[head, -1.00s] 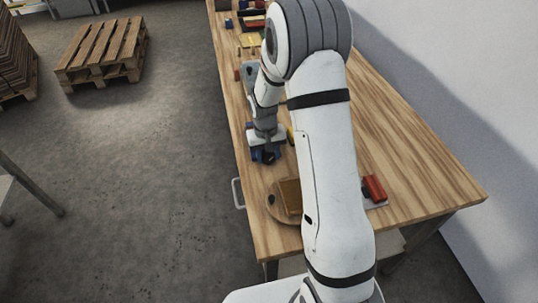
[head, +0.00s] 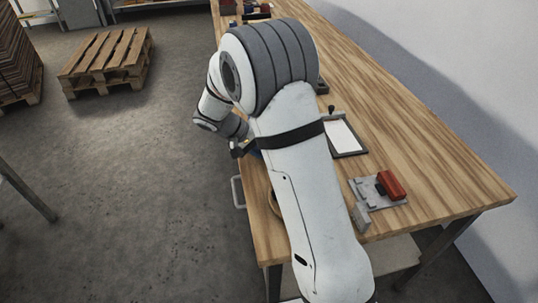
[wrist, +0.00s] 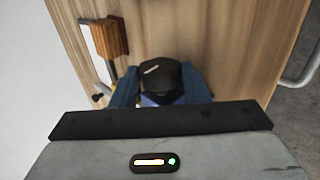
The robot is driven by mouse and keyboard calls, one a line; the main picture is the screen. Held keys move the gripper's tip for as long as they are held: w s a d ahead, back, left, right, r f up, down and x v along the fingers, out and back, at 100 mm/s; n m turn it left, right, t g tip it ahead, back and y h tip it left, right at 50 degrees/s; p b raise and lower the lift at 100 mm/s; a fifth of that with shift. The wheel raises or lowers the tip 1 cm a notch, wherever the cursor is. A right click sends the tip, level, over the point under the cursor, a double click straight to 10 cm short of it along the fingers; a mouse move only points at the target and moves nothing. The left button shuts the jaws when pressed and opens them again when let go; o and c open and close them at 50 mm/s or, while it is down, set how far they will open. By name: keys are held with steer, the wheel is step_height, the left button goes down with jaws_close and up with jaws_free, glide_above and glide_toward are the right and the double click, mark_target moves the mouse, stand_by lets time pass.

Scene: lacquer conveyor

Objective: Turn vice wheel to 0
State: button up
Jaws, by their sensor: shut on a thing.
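In the wrist view a dark, many-sided knob (wrist: 160,76) with a short white mark on its top sits between the blue fingers of my gripper (wrist: 160,90). I take it to be the vice wheel. My gripper is shut on it, with a finger at its left and right. The mark slants slightly, and no numbers are readable. A blue-violet part shows just below the knob. In the head view my gripper (head: 244,150) is at the table's left edge, largely hidden by my arm, and the wheel cannot be made out.
On the wooden table (head: 440,165) are a grey fixture with a red block (head: 391,185) and a dark-framed white panel (head: 344,137). An orange-brown wooden block (wrist: 112,37) is left of the knob in the wrist view. A metal handle (head: 238,191) sticks out at the table's left edge.

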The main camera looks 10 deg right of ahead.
steer(key=shift+h+b, duration=0.3)
steer(key=shift+h, duration=0.1)
steer(key=o, duration=1)
steer(key=shift+f, duration=0.1)
steer(key=shift+c, duration=0.2)
steer(key=shift+s, duration=0.1)
steer(key=shift+a, duration=0.1)
steer(key=p+v, duration=0.2)
steer(key=v, duration=0.4)
steer(key=shift+r+p, duration=0.4)
steer(key=shift+a+r, duration=0.35)
steer(key=shift+a, duration=0.35)
